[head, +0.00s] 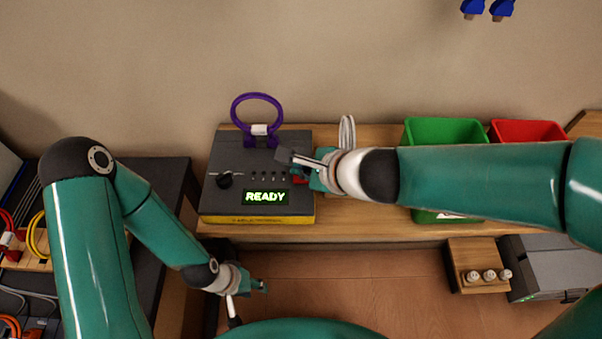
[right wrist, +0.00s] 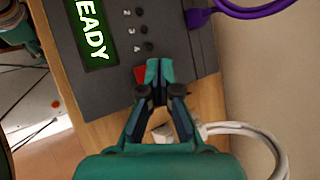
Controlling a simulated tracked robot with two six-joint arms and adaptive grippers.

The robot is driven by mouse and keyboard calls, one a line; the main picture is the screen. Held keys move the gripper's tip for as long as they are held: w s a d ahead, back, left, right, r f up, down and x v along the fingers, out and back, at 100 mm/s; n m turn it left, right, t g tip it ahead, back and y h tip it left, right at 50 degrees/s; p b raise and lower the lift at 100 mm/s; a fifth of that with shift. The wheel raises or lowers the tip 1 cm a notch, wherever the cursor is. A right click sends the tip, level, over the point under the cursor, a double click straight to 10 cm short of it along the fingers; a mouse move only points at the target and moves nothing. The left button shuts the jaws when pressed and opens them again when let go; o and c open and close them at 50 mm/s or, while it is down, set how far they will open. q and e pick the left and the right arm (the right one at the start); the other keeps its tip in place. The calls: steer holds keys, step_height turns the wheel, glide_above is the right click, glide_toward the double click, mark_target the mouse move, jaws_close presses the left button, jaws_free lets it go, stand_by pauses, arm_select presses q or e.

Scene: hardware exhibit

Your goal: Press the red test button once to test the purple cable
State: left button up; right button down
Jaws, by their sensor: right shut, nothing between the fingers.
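The dark tester box (head: 222,203) sits on the wooden bench, and its green display (head: 265,197) reads READY. The purple cable (head: 236,103) is looped, with both ends plugged into the back of the box. The red test button (head: 299,178) is at the box's right side, partly covered by my right gripper. In the right wrist view, the red button (right wrist: 140,74) shows beside the fingertips. My right gripper (right wrist: 158,66) is shut and empty, with its tips over the box edge; contact cannot be told. My left gripper (head: 248,292) hangs low in front of the bench; its fingers are unclear.
A green bin (head: 445,130) and a red bin (head: 527,130) stand at the right of the bench. A white cable (head: 347,130) lies just right of the box. Other cables (head: 38,235) are at far left.

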steer(key=shift+f+b, duration=0.4)
steer(key=shift+f, duration=0.05)
steer(key=shift+r, duration=0.1)
stand_by(0.4)
steer(key=shift+r+p, duration=0.8)
steer(key=shift+p, duration=0.1)
step_height(320, 180, up, 5)
steer(key=p, duration=0.5)
stand_by(0.6)
